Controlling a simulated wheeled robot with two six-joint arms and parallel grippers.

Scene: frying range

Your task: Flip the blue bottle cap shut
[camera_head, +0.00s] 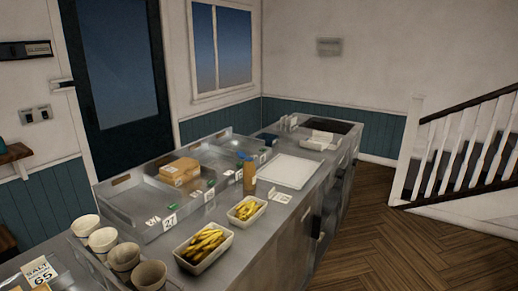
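A brown-orange bottle (249,178) stands upright on the steel counter (262,217), near the middle of the head view. Its small blue cap (244,156) is at the top and seems to stick out to the left. It is too small to tell for sure whether the cap is open. Neither of my grippers is in view.
A white board (289,171) lies just right of the bottle. Two trays of yellow food (204,246) (246,211) and several bowls (123,257) stand nearer. A cardboard box (179,171) sits behind left. Wooden floor (400,250) right of the counter is clear.

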